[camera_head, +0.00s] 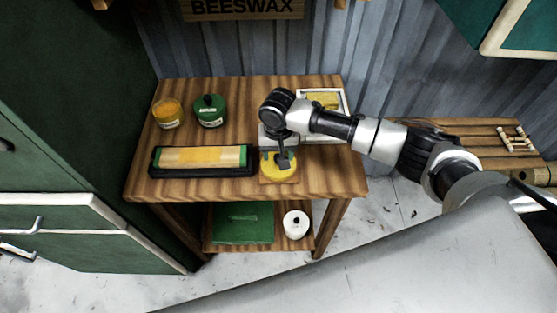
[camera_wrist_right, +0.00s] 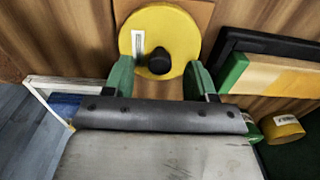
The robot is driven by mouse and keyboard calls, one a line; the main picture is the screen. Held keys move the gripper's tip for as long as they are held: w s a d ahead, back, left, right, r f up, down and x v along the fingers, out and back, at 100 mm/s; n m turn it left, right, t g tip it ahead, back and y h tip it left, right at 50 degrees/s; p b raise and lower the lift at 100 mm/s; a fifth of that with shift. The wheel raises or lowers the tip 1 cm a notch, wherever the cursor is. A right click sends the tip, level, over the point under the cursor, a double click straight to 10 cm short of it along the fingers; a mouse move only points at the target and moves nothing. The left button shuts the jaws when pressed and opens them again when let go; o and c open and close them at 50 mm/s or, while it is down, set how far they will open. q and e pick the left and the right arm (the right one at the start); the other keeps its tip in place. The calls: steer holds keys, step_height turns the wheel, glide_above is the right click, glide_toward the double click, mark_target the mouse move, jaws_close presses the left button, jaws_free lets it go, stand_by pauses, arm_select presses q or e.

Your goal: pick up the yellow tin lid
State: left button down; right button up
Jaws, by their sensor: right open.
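The yellow tin lid (camera_head: 268,167) is a round disc near the front edge of the wooden table, on a small square wooden board (camera_head: 279,181). In the right wrist view the lid (camera_wrist_right: 182,35) shows a black knob (camera_wrist_right: 159,63) and a white label. My right gripper (camera_head: 283,158) is over the lid and hides part of it in the head view. In the wrist view its two green fingers (camera_wrist_right: 160,75) are apart, one toward each side of the knob, with nothing held. I cannot tell whether they touch the lid. My left gripper is not in view.
Left of the lid lies a black tray (camera_head: 200,172) with a yellow and green block. Behind stand an orange jar (camera_head: 167,114) and a green tin (camera_head: 209,111). A white-framed box (camera_head: 337,96) is behind my right arm. A lower shelf holds a green box (camera_head: 243,224) and white roll (camera_head: 296,224).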

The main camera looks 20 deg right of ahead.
steer(key=shift+f, duration=1.45)
steer(key=c, duration=1)
steer(key=shift+r, duration=0.1)
